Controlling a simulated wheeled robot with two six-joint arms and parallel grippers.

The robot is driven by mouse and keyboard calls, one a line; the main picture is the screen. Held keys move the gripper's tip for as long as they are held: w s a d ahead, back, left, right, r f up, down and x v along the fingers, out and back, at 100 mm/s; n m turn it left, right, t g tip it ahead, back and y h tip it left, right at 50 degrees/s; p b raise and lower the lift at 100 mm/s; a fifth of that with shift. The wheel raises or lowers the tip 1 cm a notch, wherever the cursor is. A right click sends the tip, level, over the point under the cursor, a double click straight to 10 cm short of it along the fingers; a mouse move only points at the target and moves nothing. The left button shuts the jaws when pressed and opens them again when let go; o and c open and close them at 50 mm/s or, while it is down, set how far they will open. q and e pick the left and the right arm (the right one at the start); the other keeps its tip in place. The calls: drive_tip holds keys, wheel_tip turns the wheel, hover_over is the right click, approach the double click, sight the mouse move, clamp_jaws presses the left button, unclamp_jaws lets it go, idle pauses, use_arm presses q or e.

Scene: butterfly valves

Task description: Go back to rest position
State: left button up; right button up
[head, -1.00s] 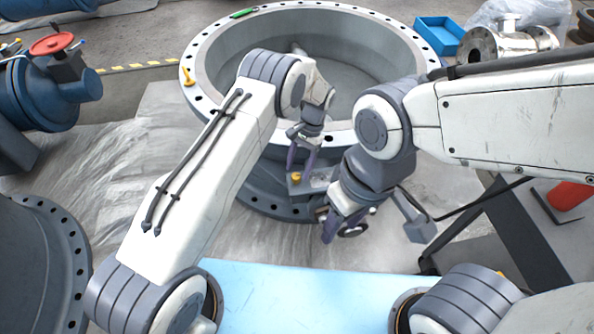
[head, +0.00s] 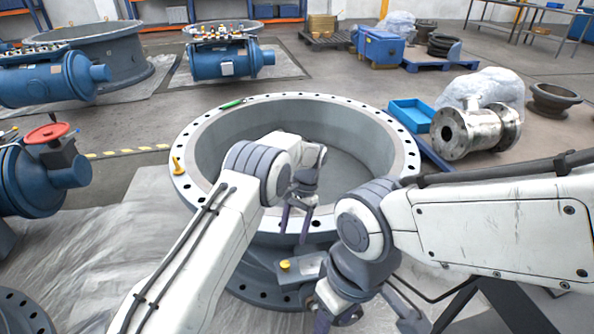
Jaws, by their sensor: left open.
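My left gripper (head: 295,222) shows in front of the near rim of a large grey flanged valve ring (head: 215,125).
A yellow eye-bolt-like piece (head: 177,166) and a green tool (head: 232,104) lie on the ring's rim. A blue valve with a red handwheel (head: 46,134) stands left. A blue open bin (head: 410,114) and a metal pipe fitting (head: 470,132) are right.

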use_arm(q)
drive_tip(key=s+d+r+t+h, duration=0.1)
drive_tip(key=s+d+r, duration=0.1)
drive_tip(key=s+r, duration=0.6)
drive_tip(key=s+d+r+t+h, duration=0.1)
drive_tip(key=s+d+r, duration=0.1)
drive_tip(key=s+r, duration=0.55)
drive_tip(key=s+a+r+m+t+h, duration=0.1)
drive_tip(key=s+a+r, duration=0.15)
drive_tip(key=s, duration=0.65)
drive_tip(key=s+a+r+t, duration=0.1)
drive_tip(key=s+a, duration=0.2)
drive_tip(key=s, duration=0.5)
wheel_tip(320, 180, up, 23)
drive_tip(key=p, duration=2.2)
drive_tip(key=shift+s+a+f, duration=0.2)
drive_tip(key=shift+s+a, duration=0.05)
drive_tip(key=shift+a, duration=0.05)
drive_tip(key=shift+c, duration=0.4)
